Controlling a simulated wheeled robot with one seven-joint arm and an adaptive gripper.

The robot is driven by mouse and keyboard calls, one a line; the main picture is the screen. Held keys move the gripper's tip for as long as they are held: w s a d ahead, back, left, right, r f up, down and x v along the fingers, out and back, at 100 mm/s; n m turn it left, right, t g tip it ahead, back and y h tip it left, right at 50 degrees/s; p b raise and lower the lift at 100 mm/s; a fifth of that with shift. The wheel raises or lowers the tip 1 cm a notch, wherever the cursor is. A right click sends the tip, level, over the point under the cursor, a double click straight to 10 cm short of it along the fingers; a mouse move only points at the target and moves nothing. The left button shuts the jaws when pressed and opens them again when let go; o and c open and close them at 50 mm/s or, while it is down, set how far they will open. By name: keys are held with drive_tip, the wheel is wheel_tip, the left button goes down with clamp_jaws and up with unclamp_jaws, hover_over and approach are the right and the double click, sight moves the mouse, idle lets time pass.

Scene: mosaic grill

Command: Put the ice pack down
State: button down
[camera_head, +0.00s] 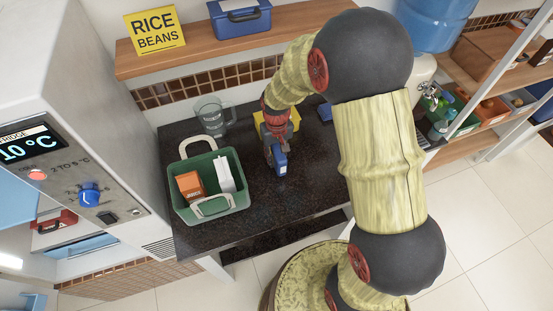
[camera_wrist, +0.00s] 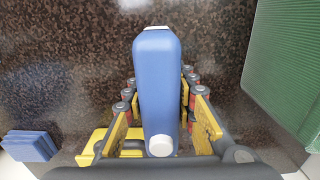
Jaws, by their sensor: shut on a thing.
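The ice pack (camera_head: 281,165) is a blue block with a white cap. It also fills the middle of the wrist view (camera_wrist: 158,85). My gripper (camera_head: 276,150) is shut on it, with a yellow-padded finger on either side of the pack in the wrist view (camera_wrist: 160,122). The pack is over the dark speckled counter (camera_head: 285,205), right of the green basket. I cannot tell whether its underside touches the counter.
The green basket (camera_head: 220,209) holds an orange box (camera_head: 190,186) and a white carton (camera_head: 225,174). A clear jug (camera_head: 211,118) stands behind it. A yellow object (camera_head: 292,120) and a blue object (camera_head: 325,112) lie behind my gripper. Counter in front is clear.

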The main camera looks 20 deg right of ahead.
drive_tip(key=shift+f, duration=0.75)
drive_tip(key=shift+f, duration=0.2)
drive_tip(key=c, duration=1.5)
unclamp_jaws()
drive_tip(key=shift+o, duration=0.2)
